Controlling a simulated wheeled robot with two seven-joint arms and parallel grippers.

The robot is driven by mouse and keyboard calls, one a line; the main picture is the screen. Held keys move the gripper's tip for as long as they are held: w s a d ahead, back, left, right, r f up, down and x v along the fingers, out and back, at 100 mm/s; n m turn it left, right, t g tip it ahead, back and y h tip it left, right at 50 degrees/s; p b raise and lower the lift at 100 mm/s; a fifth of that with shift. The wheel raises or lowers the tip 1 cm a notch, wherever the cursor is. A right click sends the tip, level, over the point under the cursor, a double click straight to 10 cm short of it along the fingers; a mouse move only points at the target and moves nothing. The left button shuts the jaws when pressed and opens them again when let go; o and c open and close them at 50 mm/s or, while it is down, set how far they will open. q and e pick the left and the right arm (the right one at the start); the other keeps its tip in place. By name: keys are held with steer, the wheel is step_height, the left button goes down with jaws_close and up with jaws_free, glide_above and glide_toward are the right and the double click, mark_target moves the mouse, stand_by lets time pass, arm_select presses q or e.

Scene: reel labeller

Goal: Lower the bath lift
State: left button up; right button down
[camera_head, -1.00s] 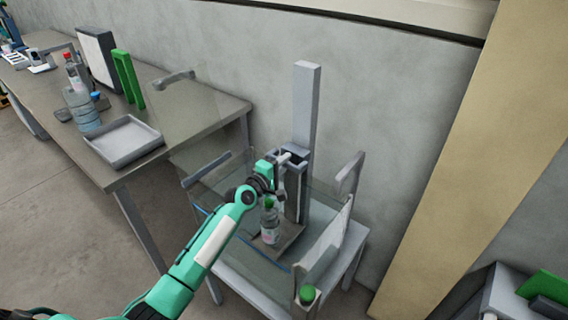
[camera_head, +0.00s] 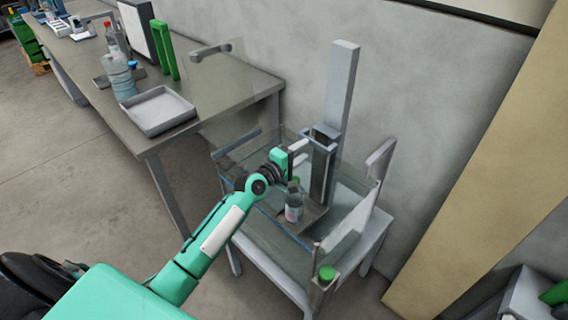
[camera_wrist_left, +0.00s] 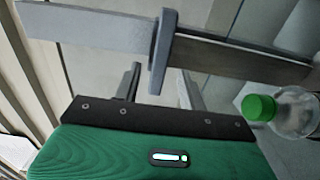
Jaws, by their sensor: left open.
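The bath lift has a tall grey column (camera_head: 341,85) against the wall, with a grey bracket (camera_head: 322,136) on it. A clear bottle with a green cap (camera_head: 293,208) stands on the lift's platform (camera_head: 317,215) in the glass-walled bath (camera_head: 262,232). My left gripper (camera_head: 301,153) is beside the bracket, above the bottle. In the left wrist view its two dark fingers (camera_wrist_left: 158,88) are open, with a grey upright bar (camera_wrist_left: 164,50) between or just beyond them; contact cannot be told. The bottle (camera_wrist_left: 290,110) also shows at right there. My right gripper is out of view.
A long table (camera_head: 230,92) at left holds a grey tray (camera_head: 158,110), a large bottle (camera_head: 118,78) and green uprights (camera_head: 164,50). A green button (camera_head: 327,273) tops a post at the bath stand's front corner. Bare floor (camera_head: 70,185) lies at left.

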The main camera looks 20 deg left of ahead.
arm_select(q)
steer(key=v, duration=0.7)
steer(key=shift+s, duration=0.35)
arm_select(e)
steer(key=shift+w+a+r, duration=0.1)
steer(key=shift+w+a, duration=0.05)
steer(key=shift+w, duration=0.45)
arm_select(q)
steer(key=shift+a, duration=0.15)
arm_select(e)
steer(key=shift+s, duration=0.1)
